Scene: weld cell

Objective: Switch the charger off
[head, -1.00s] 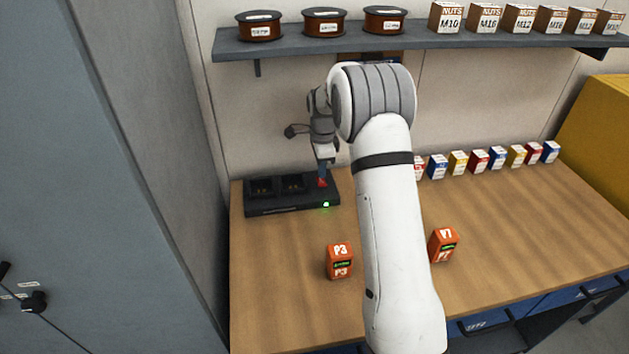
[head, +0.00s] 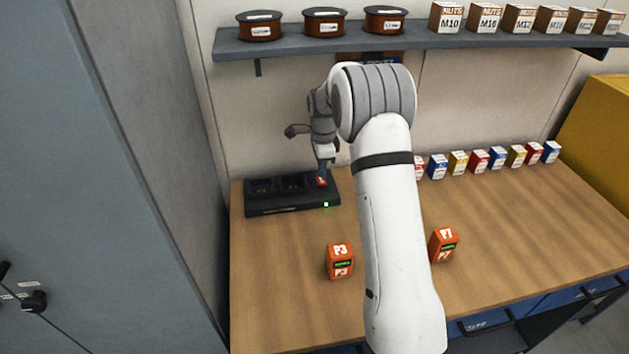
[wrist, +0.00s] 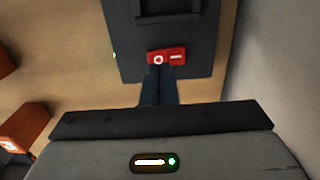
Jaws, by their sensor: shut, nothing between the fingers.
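The black charger (head: 290,208) sits on the bench at the back left, with dark bays on top and a lit green light on its front edge. Its red rocker switch (head: 321,182) is at the right end of the top. It also shows in the wrist view as a red switch (wrist: 166,56) with a white circle and a white bar. My gripper (head: 321,177) points down at the switch, fingers shut and empty. In the wrist view the fingertips (wrist: 158,68) are at the circle end of the switch. I cannot tell whether they press on it.
Two orange battery packs, P3 (head: 340,261) and another (head: 443,245), stand on the bench in front. Small boxes (head: 478,161) line the back right. A shelf (head: 420,37) with spools and nut boxes hangs above. A grey cabinet (head: 110,180) stands left.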

